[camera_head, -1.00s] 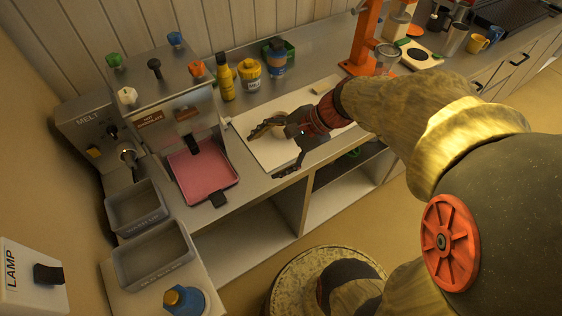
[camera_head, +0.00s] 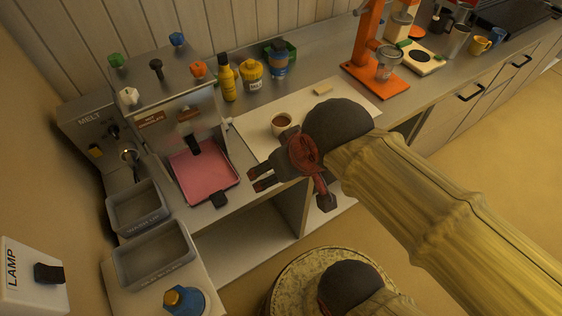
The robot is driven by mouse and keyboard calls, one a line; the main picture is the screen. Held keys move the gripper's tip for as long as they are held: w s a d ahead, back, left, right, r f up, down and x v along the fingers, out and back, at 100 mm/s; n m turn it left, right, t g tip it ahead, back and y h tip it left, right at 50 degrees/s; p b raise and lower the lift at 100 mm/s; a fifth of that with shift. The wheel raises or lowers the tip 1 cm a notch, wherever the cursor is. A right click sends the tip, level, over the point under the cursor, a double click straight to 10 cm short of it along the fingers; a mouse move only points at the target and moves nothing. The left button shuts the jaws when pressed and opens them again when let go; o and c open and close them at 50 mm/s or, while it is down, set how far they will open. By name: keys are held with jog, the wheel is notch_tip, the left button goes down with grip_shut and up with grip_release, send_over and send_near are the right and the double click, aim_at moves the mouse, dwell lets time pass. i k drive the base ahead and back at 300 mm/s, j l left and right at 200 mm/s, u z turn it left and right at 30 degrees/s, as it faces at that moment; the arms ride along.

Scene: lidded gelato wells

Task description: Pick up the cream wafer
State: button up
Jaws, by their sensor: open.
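A small cream block (camera_head: 323,88), which looks like the cream wafer, lies on the white board (camera_head: 250,140) on the counter, near the board's back edge. My gripper (camera_head: 290,190) is open, its dark fingers spread apart over the counter's front edge, with nothing seen between them. It is in front of and to the left of the cream block, apart from it. My wrist covers part of the board's front.
A pink tray (camera_head: 204,172) lies left of the board. An orange stand (camera_head: 366,45) with a glass jar (camera_head: 387,65) rises at the right. Grey bins (camera_head: 150,253) sit at the lower left.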

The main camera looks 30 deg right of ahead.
aim_at(321, 90)
jog(key=l+z, duration=0.1)
jog(key=z, duration=0.85)
